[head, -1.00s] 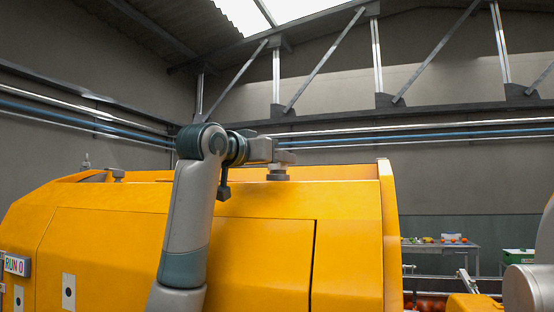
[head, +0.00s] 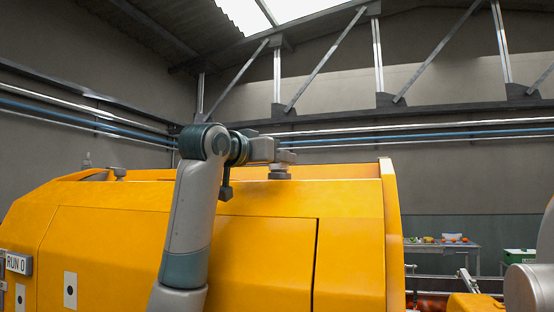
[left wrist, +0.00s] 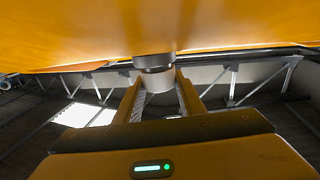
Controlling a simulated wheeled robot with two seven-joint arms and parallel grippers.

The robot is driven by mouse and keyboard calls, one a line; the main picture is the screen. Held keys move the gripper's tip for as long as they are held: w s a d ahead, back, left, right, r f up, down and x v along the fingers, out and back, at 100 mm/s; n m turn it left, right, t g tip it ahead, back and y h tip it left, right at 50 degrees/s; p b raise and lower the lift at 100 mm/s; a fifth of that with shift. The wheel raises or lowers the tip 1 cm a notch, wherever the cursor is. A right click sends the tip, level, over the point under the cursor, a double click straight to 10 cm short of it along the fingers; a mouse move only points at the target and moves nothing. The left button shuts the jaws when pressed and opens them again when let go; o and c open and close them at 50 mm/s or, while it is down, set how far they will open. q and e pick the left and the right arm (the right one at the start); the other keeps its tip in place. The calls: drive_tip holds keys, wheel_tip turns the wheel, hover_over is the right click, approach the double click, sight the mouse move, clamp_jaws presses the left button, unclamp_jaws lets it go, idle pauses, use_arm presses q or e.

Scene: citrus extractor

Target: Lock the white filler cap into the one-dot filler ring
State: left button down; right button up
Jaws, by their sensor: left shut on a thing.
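My left gripper (head: 284,158) is at the top edge of the yellow machine. In the left wrist view its two fingers (left wrist: 160,98) are shut on a pale grey-white round cap (left wrist: 157,82). The cap meets a grey round ring (left wrist: 153,62) on the machine's yellow surface. In the head view a grey round fitting (head: 279,173) shows under the gripper; cap and ring are too small to separate there. No dot on the ring is visible, and I cannot tell whether the cap is locked. My right gripper is out of view.
The yellow machine (head: 265,245) fills the lower middle. Another grey fitting (head: 118,172) stands on its top at left. A RUN 0 sign (head: 18,263) and a white plate with a black dot (head: 70,290) are on its front. A table (head: 455,246) with fruit stands behind right.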

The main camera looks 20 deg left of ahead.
use_arm(q)
drive_tip(key=n+y, duration=0.2)
drive_tip(key=y, duration=0.1)
drive_tip(key=shift+f+t, duration=0.3)
drive_tip(key=shift+f, duration=0.05)
drive_tip(key=n+y, duration=0.2)
drive_tip(key=y, duration=0.1)
drive_tip(key=n+g+y, duration=0.1)
drive_tip(key=n+y, duration=0.1)
drive_tip(key=y, duration=0.2)
drive_tip(key=shift+d+n, duration=0.15)
drive_tip(key=shift+n, duration=0.25)
drive_tip(key=c, duration=1.2)
unclamp_jaws()
drive_tip(key=shift+o, duration=0.5)
drive_tip(key=shift+a, duration=0.35)
drive_tip(key=shift+d+r, duration=0.1)
drive_tip(key=shift+d, duration=0.15)
